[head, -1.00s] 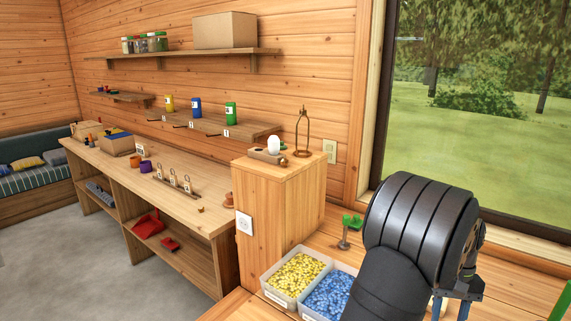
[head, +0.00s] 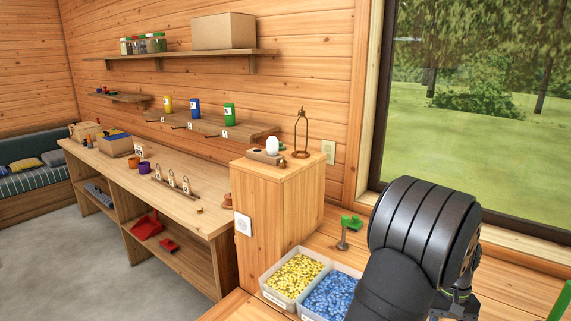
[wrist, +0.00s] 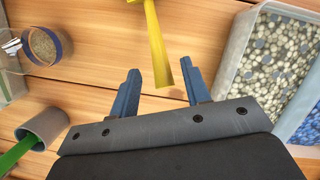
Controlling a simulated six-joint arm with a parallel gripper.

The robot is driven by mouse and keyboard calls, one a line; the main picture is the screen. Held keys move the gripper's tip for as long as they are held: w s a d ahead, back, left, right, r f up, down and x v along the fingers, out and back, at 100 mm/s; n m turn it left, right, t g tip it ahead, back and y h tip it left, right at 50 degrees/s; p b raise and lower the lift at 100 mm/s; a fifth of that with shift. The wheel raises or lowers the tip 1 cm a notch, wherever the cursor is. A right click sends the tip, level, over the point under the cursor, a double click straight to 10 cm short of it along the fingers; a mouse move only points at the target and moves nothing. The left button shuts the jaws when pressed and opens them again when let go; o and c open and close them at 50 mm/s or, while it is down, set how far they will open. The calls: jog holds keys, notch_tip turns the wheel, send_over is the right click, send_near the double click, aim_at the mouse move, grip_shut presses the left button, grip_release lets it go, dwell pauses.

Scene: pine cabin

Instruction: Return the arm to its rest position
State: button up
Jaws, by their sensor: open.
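My gripper (wrist: 160,70) is in the wrist view with its two blue fingers apart and nothing between the tips. It hangs above a wooden bench top (wrist: 100,100). A yellow long-shaped object (wrist: 157,45) lies just beyond the fingertips, apart from them. In the head view my dark arm bends down at the lower right, and my gripper is mostly hidden behind it and cut by the frame edge.
In the wrist view a bin (wrist: 233,55) of pale pellets stands at right, with a round container (wrist: 60,38) and a grey cup (wrist: 45,124) at left. In the head view a yellow-pellet bin (head: 274,298), a blue-pellet bin (head: 312,318) and a green-topped stand (head: 342,236) are near my arm.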

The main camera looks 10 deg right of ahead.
jog(key=r, duration=0.1)
jog(key=s+r, duration=0.1)
jog(key=r, duration=0.1)
jog(key=shift+r, duration=0.1)
jog(key=s+r, duration=0.6)
jog(key=s, duration=0.4)
jog(key=w+a+f+n, duration=0.1)
jog(key=w+a+f, duration=0.1)
jog(key=w+a, duration=1)
jog(key=w+a+f, duration=0.1)
jog(key=w+a, duration=0.7)
jog(key=w, duration=0.8)
jog(key=w+a+f, duration=0.1)
jog(key=w+a, duration=0.3)
jog(key=a, duration=0.3)
jog(key=w+a+f, duration=0.1)
jog(key=w+a, duration=0.3)
jog(key=a, duration=0.3)
jog(key=shift+a+g, duration=0.15)
jog(key=shift+g, duration=0.25)
